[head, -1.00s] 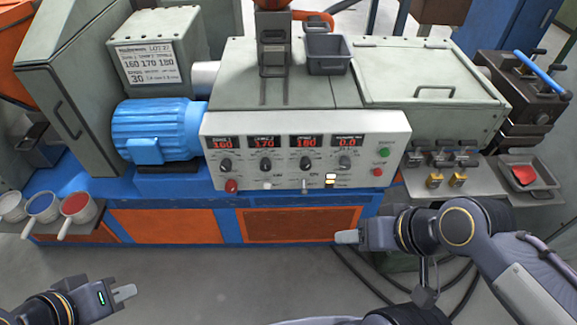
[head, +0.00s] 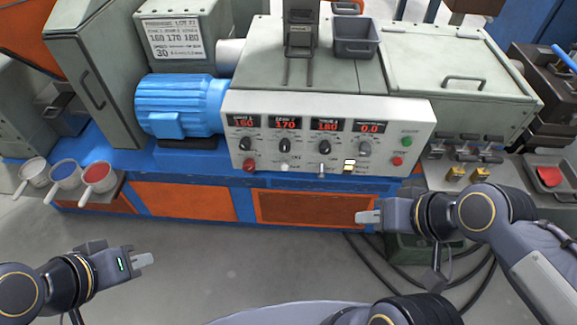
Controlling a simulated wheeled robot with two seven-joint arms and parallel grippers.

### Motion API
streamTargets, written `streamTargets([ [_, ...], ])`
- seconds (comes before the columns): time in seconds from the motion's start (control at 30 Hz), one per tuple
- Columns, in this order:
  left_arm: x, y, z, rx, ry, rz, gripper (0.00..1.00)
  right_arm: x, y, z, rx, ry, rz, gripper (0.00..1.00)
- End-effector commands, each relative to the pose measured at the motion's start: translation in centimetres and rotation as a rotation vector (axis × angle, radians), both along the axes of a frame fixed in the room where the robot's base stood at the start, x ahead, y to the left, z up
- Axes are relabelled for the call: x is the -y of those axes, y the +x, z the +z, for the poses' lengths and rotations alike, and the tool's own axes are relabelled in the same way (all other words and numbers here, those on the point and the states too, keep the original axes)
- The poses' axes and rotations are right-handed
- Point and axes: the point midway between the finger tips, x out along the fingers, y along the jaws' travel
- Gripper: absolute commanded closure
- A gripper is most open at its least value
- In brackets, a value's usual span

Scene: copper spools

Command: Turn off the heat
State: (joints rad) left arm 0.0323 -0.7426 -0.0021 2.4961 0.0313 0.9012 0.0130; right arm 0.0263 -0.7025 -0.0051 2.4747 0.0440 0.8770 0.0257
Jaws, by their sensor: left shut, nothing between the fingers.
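The control panel (head: 328,135) is a pale box on the front of the grey-green machine. Below are a red button (head: 249,165), a white knob (head: 285,167), a small lever switch (head: 322,171) and a lit rocker switch (head: 349,166). A green button (head: 407,141) and a red one (head: 397,161) sit at the right. My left gripper (head: 143,260) is shut and empty, low at left. My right gripper (head: 368,217) is below the panel, apart from it; its finger gap is hidden.
Three ladles (head: 64,176) stand on a shelf at left, near the blue motor (head: 181,106). Several valves (head: 466,147) and a tray with red material (head: 549,176) are at right. Dark cables (head: 375,267) lie on the floor. The floor between my grippers is mostly clear.

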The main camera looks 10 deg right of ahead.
Motion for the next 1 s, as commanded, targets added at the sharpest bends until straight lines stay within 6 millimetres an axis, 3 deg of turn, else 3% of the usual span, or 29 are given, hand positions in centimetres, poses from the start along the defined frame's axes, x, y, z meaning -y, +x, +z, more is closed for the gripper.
streamTargets([
  [0.03,0.0,0.0,-1.1,0.0,0.0,0.0,1.0,-0.1,0.9,-0.8,-0.004,0.016,-0.007,0.78],
  [0.2,0.0,0.0,-4.3,0.0,0.0,0.0,1.0,-0.6,6.4,-2.7,-0.01,0.106,-0.076,1.0],
  [0.37,0.0,0.0,-7.5,0.0,0.0,0.0,1.0,-1.5,13.2,-5.7,-0.018,0.2,-0.173,1.0],
  [0.6,0.0,0.0,-11.3,0.0,0.0,0.0,1.0,-3.3,22.1,-11.5,-0.034,0.3,-0.319,1.0],
  [0.8,0.0,0.0,-12.7,0.0,0.0,0.0,1.0,-4.3,26.0,-14.7,-0.039,0.337,-0.392,1.0],
  [1.0,0.0,0.0,-12.8,0.0,0.0,0.0,1.0,-4.6,26.9,-15.2,-0.039,0.345,-0.411,1.0],
])
